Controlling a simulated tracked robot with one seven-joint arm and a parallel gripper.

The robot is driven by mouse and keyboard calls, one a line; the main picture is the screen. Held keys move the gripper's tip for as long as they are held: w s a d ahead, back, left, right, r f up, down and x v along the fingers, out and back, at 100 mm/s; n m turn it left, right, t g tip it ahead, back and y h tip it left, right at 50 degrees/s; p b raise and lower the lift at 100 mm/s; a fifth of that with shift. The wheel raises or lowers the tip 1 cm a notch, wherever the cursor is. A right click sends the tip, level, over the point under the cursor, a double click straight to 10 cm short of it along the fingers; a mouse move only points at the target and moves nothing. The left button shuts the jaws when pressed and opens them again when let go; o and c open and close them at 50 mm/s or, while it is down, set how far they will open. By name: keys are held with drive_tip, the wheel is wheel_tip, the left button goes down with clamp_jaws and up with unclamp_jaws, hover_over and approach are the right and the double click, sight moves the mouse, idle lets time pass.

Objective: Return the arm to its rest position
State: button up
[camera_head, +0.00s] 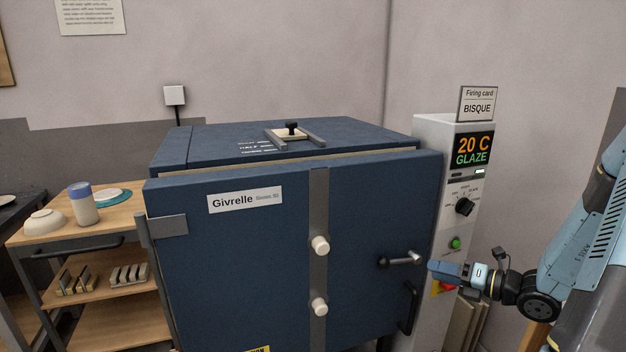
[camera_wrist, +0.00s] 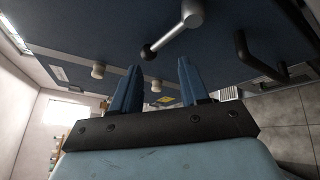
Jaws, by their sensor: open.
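My gripper (camera_head: 436,268) is at the right in the head view, at the end of my light blue arm, in front of the kiln's control post and just right of the door handle. In the wrist view my gripper (camera_wrist: 157,82) shows two blue fingers spread apart with nothing between them. The metal lever handle (camera_head: 402,259) on the blue kiln door (camera_head: 255,255) is close to the fingertips. The lever handle also shows in the wrist view (camera_wrist: 178,36), beyond the fingers; I cannot tell whether it touches them.
The control post (camera_head: 430,170) has a display reading 20 C GLAZE and a BISQUE card (camera_head: 477,104) on top. A black pull handle (camera_head: 408,308) juts from the door below the lever. A wooden shelf cart (camera_head: 130,222) with a bowl and a cup stands left.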

drive_tip(key=s+a+r+n+g+h, duration=0.2)
drive_tip(key=s+a+r+n+g, duration=0.3)
drive_tip(key=n, duration=0.5)
drive_tip(key=s+a+r+n+g+h, duration=0.2)
drive_tip(key=s+a+r+n+g, duration=0.3)
drive_tip(key=n, duration=0.5)
drive_tip(key=s+d+r+n+t+h, duration=0.1)
drive_tip(key=s+r+n+t+h, duration=0.4)
drive_tip(key=s+r+n+h, duration=0.3)
wheel_tip(320, 180, up, 4)
drive_tip(key=s+n, duration=0.1)
drive_tip(key=n, duration=0.8)
drive_tip(key=shift+s+d, duration=0.3)
drive_tip(key=shift+s, duration=0.1)
